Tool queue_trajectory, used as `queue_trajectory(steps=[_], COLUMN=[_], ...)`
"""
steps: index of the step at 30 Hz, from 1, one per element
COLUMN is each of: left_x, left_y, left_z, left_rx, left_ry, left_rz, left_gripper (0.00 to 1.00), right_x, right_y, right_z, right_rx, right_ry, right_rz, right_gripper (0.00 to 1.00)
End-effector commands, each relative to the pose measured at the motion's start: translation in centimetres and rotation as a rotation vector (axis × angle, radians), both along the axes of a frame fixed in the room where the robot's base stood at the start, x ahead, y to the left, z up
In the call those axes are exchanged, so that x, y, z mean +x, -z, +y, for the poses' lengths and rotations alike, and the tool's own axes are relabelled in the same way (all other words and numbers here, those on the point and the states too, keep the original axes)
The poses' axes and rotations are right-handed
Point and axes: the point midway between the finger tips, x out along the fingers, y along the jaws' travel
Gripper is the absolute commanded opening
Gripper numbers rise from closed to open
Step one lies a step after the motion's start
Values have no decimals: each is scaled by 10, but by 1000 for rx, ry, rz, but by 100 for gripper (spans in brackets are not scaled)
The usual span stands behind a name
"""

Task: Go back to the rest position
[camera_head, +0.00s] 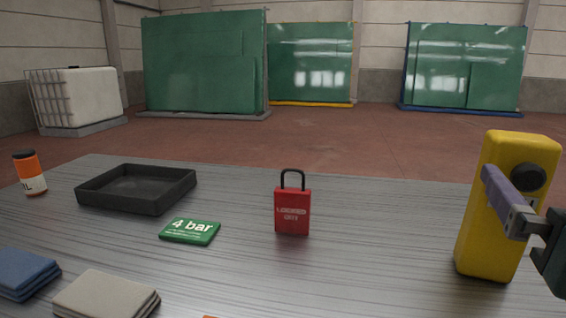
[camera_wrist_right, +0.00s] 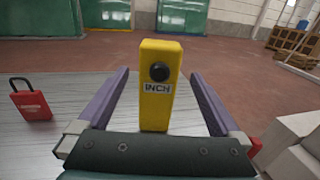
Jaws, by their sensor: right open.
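My right gripper (camera_wrist_right: 160,73) is open, with its purple fingers spread on either side of the yellow box in the right wrist view. In the head view one finger of it (camera_head: 507,203) shows in front of the box at the right edge. The yellow box (camera_wrist_right: 157,105) stands upright on the table, with a black round button and an INCH label; it also shows in the head view (camera_head: 487,225). I cannot tell whether the fingers touch it. My left gripper is not in view.
On the metal table (camera_head: 370,250) are a red padlock (camera_head: 292,212), a green "4 bar" card (camera_head: 190,231), a black tray (camera_head: 140,206), an orange-and-white canister (camera_head: 30,175), and blue (camera_head: 22,272) and beige (camera_head: 106,295) folded cloths. Green glass racks (camera_head: 203,65) stand behind.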

Motion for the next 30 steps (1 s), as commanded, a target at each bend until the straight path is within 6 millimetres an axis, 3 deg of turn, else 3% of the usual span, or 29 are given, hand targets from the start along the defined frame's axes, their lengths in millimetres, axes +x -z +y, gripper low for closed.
queue_trajectory(steps=[3,8,11,14,20,24,30], left_x=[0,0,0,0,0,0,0], left_y=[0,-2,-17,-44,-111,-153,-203], left_z=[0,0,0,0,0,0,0], left_rx=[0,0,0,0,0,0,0], left_ry=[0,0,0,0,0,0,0], left_rz=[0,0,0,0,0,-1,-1], left_gripper=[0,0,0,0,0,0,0], right_x=[-16,-28,-33,-43,-78,-113,-170], right_y=[1,-1,-8,-13,-10,-9,-28], right_z=[8,12,6,-6,-14,5,47], right_rx=[0,16,147,454,1316,1820,2205], right_ry=[0,3,28,98,423,787,1421], right_rz=[3,-1,-20,-62,-174,-239,-318], right_gripper=[100,100,100,100,100,100,100])
